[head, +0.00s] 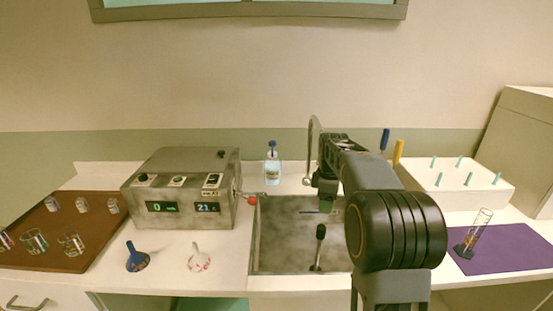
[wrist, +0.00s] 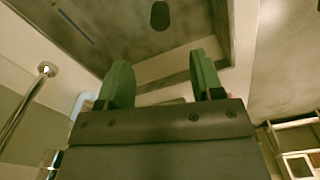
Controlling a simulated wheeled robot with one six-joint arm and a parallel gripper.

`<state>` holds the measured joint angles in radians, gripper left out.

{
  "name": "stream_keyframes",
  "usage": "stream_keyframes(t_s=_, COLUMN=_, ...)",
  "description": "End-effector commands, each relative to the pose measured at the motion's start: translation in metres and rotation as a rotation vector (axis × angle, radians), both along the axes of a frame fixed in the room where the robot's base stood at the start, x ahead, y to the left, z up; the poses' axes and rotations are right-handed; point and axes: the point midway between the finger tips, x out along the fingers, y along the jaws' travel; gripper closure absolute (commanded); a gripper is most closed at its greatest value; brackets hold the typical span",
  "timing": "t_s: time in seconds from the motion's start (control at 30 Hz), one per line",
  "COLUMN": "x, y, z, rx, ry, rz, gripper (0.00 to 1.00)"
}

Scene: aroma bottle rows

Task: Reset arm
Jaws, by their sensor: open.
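My arm reaches out over the sink (head: 285,262) from the right of centre in the head view. My gripper (head: 327,207) hangs above the sink's back part, pointing down. In the wrist view my gripper (wrist: 160,75) shows two green fingers spread well apart with nothing between them. The sink (wrist: 200,47) lies beyond the fingertips there, with a dark round-ended object (wrist: 160,15) in it. My arm hides part of the sink's right side in the head view.
A metal control box (head: 180,188) stands left of the sink. A brown tray (head: 60,250) holds several glasses. A bottle (head: 272,168) stands behind the sink. A cylinder (head: 478,232) stands tilted on a purple mat (head: 520,250).

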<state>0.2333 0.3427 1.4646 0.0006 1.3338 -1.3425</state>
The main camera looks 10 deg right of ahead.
Motion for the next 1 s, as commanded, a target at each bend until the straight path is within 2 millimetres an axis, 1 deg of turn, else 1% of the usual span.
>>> stream_keyframes(t_s=0.07, x=0.000, y=0.000, z=0.000, rx=0.000, ry=0.000, rz=-0.014, gripper=0.40)
stream_keyframes(t_s=0.17, x=0.003, y=-0.001, z=0.000, rx=-0.003, ry=-0.018, rz=-0.119, gripper=0.40)
stream_keyframes(t_s=0.2, x=0.004, y=-0.001, z=-0.004, rx=-0.003, ry=-0.024, rz=-0.182, gripper=0.40)
stream_keyframes(t_s=0.27, x=0.000, y=0.000, z=-0.018, rx=-0.001, ry=-0.014, rz=-0.295, gripper=0.40)
stream_keyframes(t_s=0.3, x=-0.006, y=0.002, z=-0.027, rx=0.001, ry=-0.008, rz=-0.381, gripper=0.40)
stream_keyframes(t_s=0.37, x=-0.019, y=0.007, z=-0.034, rx=0.001, ry=-0.011, rz=-0.514, gripper=0.40)
stream_keyframes(t_s=0.47, x=-0.051, y=0.024, z=-0.038, rx=0.009, ry=-0.037, rz=-0.735, gripper=0.40)
stream_keyframes(t_s=0.5, x=-0.065, y=0.032, z=-0.039, rx=0.014, ry=-0.052, rz=-0.817, gripper=0.40)
stream_keyframes(t_s=0.57, x=-0.089, y=0.045, z=-0.039, rx=0.026, ry=-0.078, rz=-0.928, gripper=0.40)
stream_keyframes(t_s=0.6, x=-0.105, y=0.053, z=-0.039, rx=0.037, ry=-0.096, rz=-0.993, gripper=0.40)
stream_keyframes(t_s=0.7, x=-0.144, y=0.072, z=-0.042, rx=0.068, ry=-0.137, rz=-1.112, gripper=0.40)
stream_keyframes(t_s=0.8, x=-0.176, y=0.086, z=-0.045, rx=0.099, ry=-0.174, rz=-1.166, gripper=0.40)
stream_keyframes(t_s=0.83, x=-0.184, y=0.089, z=-0.046, rx=0.109, ry=-0.184, rz=-1.170, gripper=0.40)
stream_keyframes(t_s=0.9, x=-0.200, y=0.096, z=-0.047, rx=0.125, ry=-0.205, rz=-1.157, gripper=0.40)
stream_keyframes(t_s=1.0, x=-0.215, y=0.102, z=-0.045, rx=0.143, ry=-0.229, rz=-1.131, gripper=0.40)
